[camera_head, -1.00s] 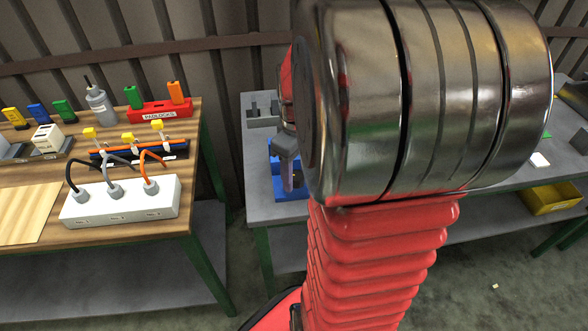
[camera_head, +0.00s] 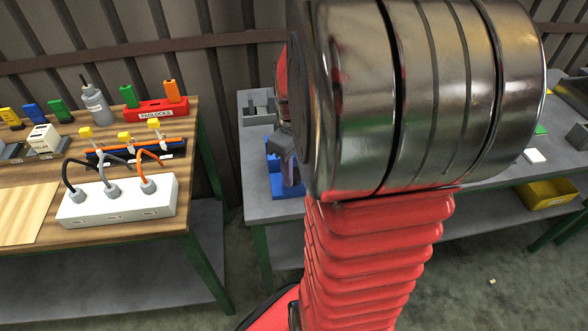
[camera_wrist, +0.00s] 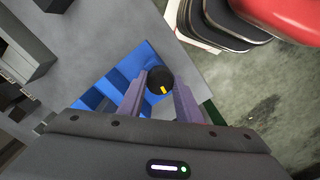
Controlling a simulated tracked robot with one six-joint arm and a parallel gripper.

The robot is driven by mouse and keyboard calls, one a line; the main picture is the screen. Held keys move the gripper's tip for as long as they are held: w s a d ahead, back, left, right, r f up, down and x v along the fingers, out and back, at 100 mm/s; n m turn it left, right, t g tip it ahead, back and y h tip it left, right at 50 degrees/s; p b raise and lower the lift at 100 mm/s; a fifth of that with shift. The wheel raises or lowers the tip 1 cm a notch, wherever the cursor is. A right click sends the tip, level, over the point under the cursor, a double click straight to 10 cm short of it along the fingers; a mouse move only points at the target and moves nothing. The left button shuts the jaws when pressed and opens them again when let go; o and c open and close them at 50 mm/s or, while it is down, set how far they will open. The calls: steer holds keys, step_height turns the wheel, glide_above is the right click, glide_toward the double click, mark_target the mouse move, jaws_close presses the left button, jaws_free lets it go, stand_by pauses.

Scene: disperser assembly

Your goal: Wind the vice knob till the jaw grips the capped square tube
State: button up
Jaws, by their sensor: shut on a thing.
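The vice is blue and sits at the table's edge. Part of it shows in the head view (camera_head: 275,183), and it also shows in the wrist view (camera_wrist: 124,72). Its round black knob (camera_wrist: 159,78) has a yellow mark, which points down and slightly right in the wrist view. My gripper (camera_wrist: 160,88) is shut on the knob, with one purple-grey finger on each side. In the head view my gripper (camera_head: 284,160) is partly hidden by my arm. I cannot make out the capped square tube or the jaw gap in either view.
A grey holder (camera_head: 260,112) stands on the grey table (camera_head: 254,152) behind the vice. The wooden table at left carries a white power strip (camera_head: 120,203), a red padlock rack (camera_head: 163,110) and a grey bottle (camera_head: 97,103). A yellow bin (camera_head: 545,193) is at right.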

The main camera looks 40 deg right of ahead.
steer(key=shift+m, duration=0.4)
steer(key=o, duration=1)
steer(key=shift+o, duration=0.2)
step_height(320, 180, up, 14)
steer(key=shift+f, duration=0.15)
